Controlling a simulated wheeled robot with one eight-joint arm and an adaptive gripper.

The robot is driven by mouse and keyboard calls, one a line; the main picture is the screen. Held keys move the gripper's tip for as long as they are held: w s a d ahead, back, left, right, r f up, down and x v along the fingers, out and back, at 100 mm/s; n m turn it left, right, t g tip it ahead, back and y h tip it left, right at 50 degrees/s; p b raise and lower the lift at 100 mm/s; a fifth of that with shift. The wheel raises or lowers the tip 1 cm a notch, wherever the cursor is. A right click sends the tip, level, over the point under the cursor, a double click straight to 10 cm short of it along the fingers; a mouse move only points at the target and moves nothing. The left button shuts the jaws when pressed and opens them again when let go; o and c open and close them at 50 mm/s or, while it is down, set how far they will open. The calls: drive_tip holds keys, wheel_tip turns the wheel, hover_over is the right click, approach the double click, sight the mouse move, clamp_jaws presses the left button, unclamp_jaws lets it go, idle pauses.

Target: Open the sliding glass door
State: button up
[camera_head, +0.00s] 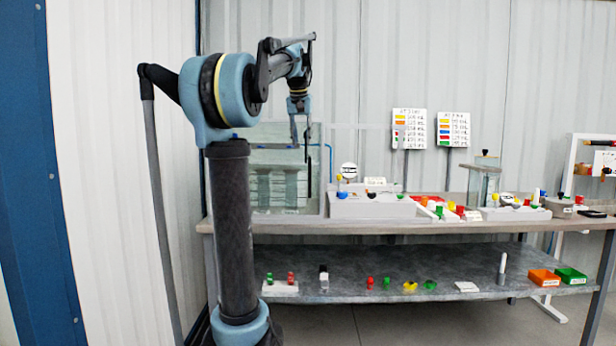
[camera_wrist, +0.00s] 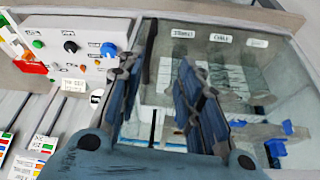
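The glass case (camera_head: 262,205) stands at the left end of the bench, partly hidden behind my arm. Its clear front pane (camera_wrist: 225,75) fills the right of the wrist view, with labels and pale equipment showing through it. A long black bar handle (camera_wrist: 151,50) runs along the pane's edge; it also shows as a dark upright bar in the head view (camera_head: 309,178). My gripper (camera_wrist: 158,75) is open, its two fingers apart, with the bar between and beyond the fingertips. It hangs in front of the case in the head view (camera_head: 300,135). I cannot tell whether it touches the bar.
A white box (camera_head: 372,207) with coloured knobs stands right of the case. Coloured small parts and a glass tank (camera_head: 484,185) stand farther right on the bench (camera_head: 420,226). The lower shelf (camera_head: 400,262) holds small coloured parts and bins. Two label boards hang behind.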

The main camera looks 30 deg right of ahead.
sight(309, 168)
drive_tip(key=x, duration=0.5)
drive_tip(key=d+x, duration=0.1)
drive_tip(key=x, duration=0.5)
drive_tip(key=d+x, duration=0.1)
drive_tip(key=x, duration=0.5)
drive_tip(key=shift+w+r, duration=0.15)
drive_tip(key=shift+r, duration=0.25)
clamp_jaws()
